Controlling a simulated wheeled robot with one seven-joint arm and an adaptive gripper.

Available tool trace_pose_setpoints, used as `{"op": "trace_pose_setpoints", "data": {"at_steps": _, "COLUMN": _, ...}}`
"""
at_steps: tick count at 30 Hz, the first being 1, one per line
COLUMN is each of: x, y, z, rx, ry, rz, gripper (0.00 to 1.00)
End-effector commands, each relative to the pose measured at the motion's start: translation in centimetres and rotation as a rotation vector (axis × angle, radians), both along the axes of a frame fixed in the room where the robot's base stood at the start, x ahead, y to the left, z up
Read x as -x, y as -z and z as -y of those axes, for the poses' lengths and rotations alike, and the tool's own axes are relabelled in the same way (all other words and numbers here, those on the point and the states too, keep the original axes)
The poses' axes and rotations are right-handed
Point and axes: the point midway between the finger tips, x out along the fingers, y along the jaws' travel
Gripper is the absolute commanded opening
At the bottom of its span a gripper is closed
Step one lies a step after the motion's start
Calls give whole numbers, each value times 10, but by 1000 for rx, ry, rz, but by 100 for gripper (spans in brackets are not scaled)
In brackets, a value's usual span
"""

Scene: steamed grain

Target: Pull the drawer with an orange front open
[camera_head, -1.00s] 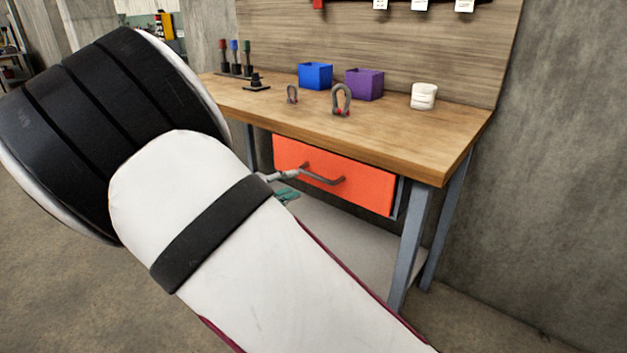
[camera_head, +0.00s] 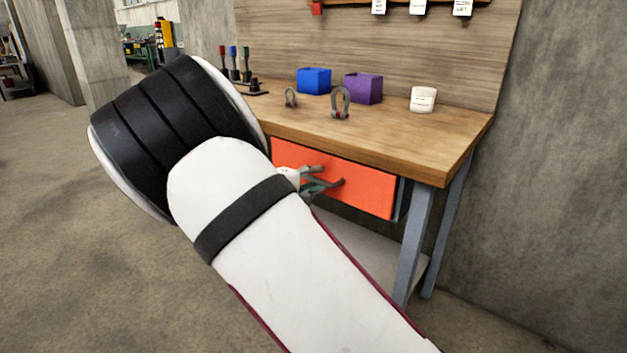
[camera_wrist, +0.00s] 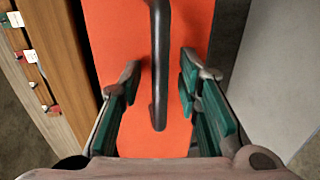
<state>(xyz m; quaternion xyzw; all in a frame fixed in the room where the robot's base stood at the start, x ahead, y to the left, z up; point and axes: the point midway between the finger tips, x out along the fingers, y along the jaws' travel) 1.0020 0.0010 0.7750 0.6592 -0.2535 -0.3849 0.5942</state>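The drawer's orange front (camera_head: 358,187) sits under the right part of the workbench top and looks closed. Its grey bar handle (camera_wrist: 160,65) runs between the two fingers of my gripper (camera_wrist: 158,88) in the wrist view. The fingers have green pads and stand apart on either side of the handle, with orange showing on both sides of it. In the head view my gripper (camera_head: 318,182) is at the drawer's handle, partly hidden behind my white and black arm. The left part of the drawer front is partly covered by my arm.
The wooden workbench top (camera_head: 420,140) overhangs the drawer. On it stand a blue bin (camera_head: 313,81), a purple bin (camera_head: 363,88), shackles and a white container (camera_head: 423,99). A grey bench leg (camera_head: 415,245) is right of the drawer. The floor at the left is clear.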

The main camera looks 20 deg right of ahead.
Motion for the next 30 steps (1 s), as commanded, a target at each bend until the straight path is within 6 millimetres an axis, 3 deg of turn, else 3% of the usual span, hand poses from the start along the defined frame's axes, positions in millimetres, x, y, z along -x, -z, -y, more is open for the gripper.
{"op": "trace_pose_setpoints", "data": {"at_steps": 1, "x": 0, "y": 0, "z": 0, "rx": 0, "ry": 0, "rz": 0, "gripper": 18}}
{"op": "trace_pose_setpoints", "data": {"at_steps": 3, "x": 0, "y": 0, "z": 0, "rx": 0, "ry": 0, "rz": 0, "gripper": 2}}
{"op": "trace_pose_setpoints", "data": {"at_steps": 4, "x": 0, "y": 0, "z": 0, "rx": 0, "ry": 0, "rz": 0, "gripper": 0}}
{"op": "trace_pose_setpoints", "data": {"at_steps": 12, "x": 1, "y": 0, "z": -1, "rx": 0, "ry": 0, "rz": 0, "gripper": 0}}
{"op": "trace_pose_setpoints", "data": {"at_steps": 17, "x": 9, "y": 0, "z": -13, "rx": 0, "ry": -1, "rz": -1, "gripper": 0}}
{"op": "trace_pose_setpoints", "data": {"at_steps": 23, "x": 35, "y": 0, "z": -50, "rx": -2, "ry": -5, "rz": -2, "gripper": 0}}
{"op": "trace_pose_setpoints", "data": {"at_steps": 30, "x": 80, "y": -1, "z": -111, "rx": -1, "ry": -6, "rz": -2, "gripper": 0}}
